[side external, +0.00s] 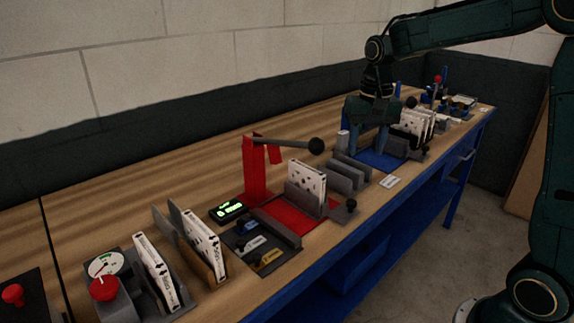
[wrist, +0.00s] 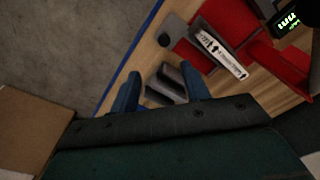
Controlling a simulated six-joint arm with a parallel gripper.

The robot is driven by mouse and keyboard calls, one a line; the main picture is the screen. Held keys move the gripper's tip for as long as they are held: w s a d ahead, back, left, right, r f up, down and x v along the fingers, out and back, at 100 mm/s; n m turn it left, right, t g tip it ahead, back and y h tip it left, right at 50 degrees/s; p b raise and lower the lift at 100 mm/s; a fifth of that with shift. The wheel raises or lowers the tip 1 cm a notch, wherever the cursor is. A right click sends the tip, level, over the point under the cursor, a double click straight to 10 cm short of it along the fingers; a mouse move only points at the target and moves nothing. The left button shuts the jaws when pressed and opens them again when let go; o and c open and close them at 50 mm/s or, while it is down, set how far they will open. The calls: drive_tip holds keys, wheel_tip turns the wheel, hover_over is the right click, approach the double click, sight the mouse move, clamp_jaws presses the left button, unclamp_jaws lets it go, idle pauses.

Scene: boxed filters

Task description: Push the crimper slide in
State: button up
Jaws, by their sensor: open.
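The crimper appears to be the red station with a red post (side external: 256,172), a lever ending in a black ball (side external: 316,146), and a red base (side external: 275,212). A white box (side external: 308,174) stands upright in a grey holder on that base; it also shows in the wrist view (wrist: 222,54). A dark knob (side external: 351,205) at the front side looks like the slide's handle; it shows in the wrist view (wrist: 164,40). My gripper (side external: 368,145) is open and empty, right of and behind the red station, apart from it. Its blue fingers (wrist: 160,88) show in the wrist view.
Grey upright dividers (side external: 350,172) stand between the red station and my gripper. A blue mat (side external: 380,160) lies below the gripper. More white boxes (side external: 412,122) stand to its right. A green-lit display (side external: 229,210) sits left of the post. A white label (side external: 390,182) lies near the bench's front edge.

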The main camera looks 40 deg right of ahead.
drive_tip(key=s+a+r+n+t, duration=0.1)
drive_tip(key=s+a+n, duration=0.3)
drive_tip(key=s, duration=0.6)
drive_tip(key=s+a+r+n+t, duration=0.2)
drive_tip(key=s+a+n+t, duration=0.2)
drive_tip(key=s, duration=0.6)
drive_tip(key=shift+s+a, duration=0.4)
drive_tip(key=shift+a, duration=0.55)
drive_tip(key=w+d+f+m+g, duration=0.2)
drive_tip(key=w+d+m, duration=0.2)
drive_tip(key=w, duration=0.7)
drive_tip(key=w+d+f+m+g, duration=0.3)
drive_tip(key=w+d, duration=0.3)
drive_tip(key=w, duration=0.5)
drive_tip(key=shift+w+m+g, duration=0.3)
drive_tip(key=shift+w+m, duration=0.05)
drive_tip(key=shift+m, duration=0.55)
